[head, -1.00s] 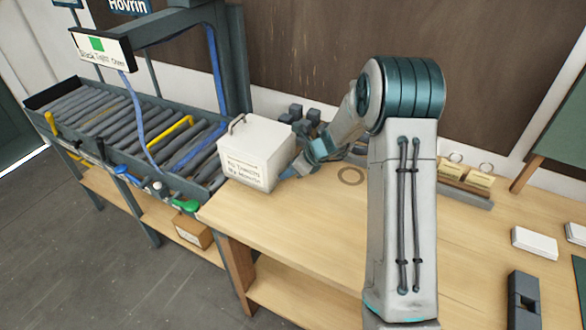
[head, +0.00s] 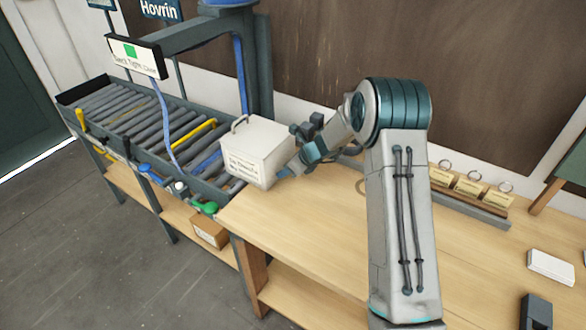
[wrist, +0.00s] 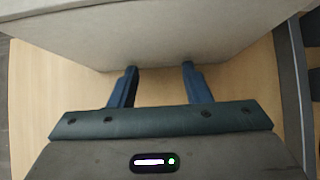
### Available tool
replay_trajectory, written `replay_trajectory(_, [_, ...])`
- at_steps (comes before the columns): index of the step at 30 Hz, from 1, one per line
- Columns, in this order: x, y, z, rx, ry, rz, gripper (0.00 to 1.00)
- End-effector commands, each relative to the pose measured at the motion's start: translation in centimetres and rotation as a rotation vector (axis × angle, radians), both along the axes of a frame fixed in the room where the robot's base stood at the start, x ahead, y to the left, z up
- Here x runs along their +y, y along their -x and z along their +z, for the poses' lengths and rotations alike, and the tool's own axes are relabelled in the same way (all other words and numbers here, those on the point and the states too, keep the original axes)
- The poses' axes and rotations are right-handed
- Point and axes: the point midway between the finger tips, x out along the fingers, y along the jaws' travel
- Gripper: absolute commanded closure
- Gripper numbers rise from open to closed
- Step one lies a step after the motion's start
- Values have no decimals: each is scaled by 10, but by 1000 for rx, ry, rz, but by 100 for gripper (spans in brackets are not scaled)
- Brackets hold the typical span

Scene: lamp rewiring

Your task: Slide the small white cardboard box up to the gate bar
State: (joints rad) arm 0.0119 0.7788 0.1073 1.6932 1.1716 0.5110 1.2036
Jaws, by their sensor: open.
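The white cardboard box (head: 257,150) has a handle on top and printing on its front. It stands upright at the left end of the bench, overlapping the near end of the roller conveyor (head: 125,122) in the head view. A yellow bar (head: 195,138) lies across the rollers to the box's left. My gripper (head: 284,172) is low at the box's right side. In the wrist view my gripper (wrist: 159,68) is open, with both fingertips at the lower edge of the box's face (wrist: 160,35). I cannot tell whether they press on it.
A dark frame (head: 262,65) rises behind the box, with a blue hose beside it. Small dark objects (head: 308,128) stand behind my gripper. A rack with tags (head: 468,188) is at the bench's back right. The bench front (head: 290,230) is clear.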

Motion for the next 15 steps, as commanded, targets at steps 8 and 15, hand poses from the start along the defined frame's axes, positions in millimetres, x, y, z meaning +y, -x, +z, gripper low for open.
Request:
replay_trajectory(8, [33, -21, 3, 1, 0, 2, 56])
replay_trajectory(15, [40, -27, 0, 1, 0, -1, 56])
